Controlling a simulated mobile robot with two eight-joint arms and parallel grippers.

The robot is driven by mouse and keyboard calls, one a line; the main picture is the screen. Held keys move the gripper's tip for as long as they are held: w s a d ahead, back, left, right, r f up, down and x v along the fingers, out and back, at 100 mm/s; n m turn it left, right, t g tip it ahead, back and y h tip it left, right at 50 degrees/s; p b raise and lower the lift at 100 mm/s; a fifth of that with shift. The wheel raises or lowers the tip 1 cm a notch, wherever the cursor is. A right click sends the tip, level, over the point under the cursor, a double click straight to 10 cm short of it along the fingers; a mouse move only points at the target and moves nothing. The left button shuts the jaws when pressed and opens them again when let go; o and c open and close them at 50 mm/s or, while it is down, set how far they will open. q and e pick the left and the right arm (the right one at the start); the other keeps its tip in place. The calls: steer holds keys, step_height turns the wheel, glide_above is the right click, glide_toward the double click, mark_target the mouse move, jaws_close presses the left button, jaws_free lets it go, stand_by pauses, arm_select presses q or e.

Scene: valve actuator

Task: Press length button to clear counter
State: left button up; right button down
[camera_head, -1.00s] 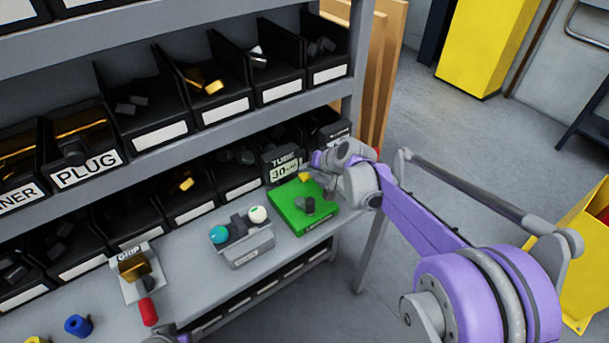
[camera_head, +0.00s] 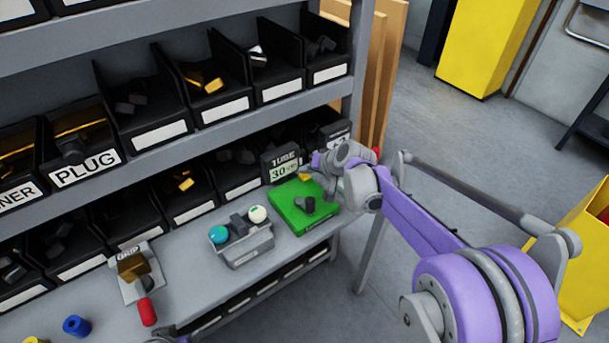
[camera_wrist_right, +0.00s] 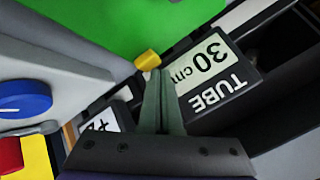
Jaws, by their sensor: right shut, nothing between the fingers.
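A black display marked "TUBE 30 cm" (camera_head: 283,168) stands behind the green block (camera_head: 290,213). It also shows upside down in the right wrist view (camera_wrist_right: 207,75). A small yellow piece (camera_head: 305,177) sits at the green block's back edge. My right gripper (camera_wrist_right: 160,74) is shut and empty, its tips close beside the yellow piece (camera_wrist_right: 147,60) and the display; I cannot tell whether they touch. A second display with a large digit (camera_wrist_right: 101,126) is partly hidden behind the fingers. I cannot make out which part is the length button.
A grey box (camera_head: 246,250) with a teal and a white button stands left of the green block. A grip fixture (camera_head: 135,283) with a red handle is further left. Black bins (camera_head: 192,212) line the shelf. In the right wrist view, a blue knob (camera_wrist_right: 25,98) is at left.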

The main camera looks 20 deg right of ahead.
arm_select(q)
steer(key=shift+s+f+b, duration=0.1)
steer(key=shift+f+b, duration=0.2)
steer(key=shift+f, duration=0.05)
arm_select(e)
steer(key=shift+f, duration=0.5)
arm_select(q)
steer(key=shift+r, duration=0.15)
arm_select(e)
steer(key=shift+r, duration=0.1)
arm_select(q)
steer(key=shift+w+r+p, duration=0.2)
steer(key=shift+r+p, duration=0.4)
arm_select(e)
steer(key=shift+r, duration=0.85)
steer(key=shift+r+p, duration=1.5)
steer(key=shift+r, duration=1.05)
arm_select(q)
steer(key=r, duration=0.1)
steer(key=w+r, duration=0.1)
steer(key=r, duration=0.1)
steer(key=shift+w+r, duration=0.1)
steer(key=shift+r, duration=0.2)
arm_select(e)
steer(key=shift+f, duration=0.1)
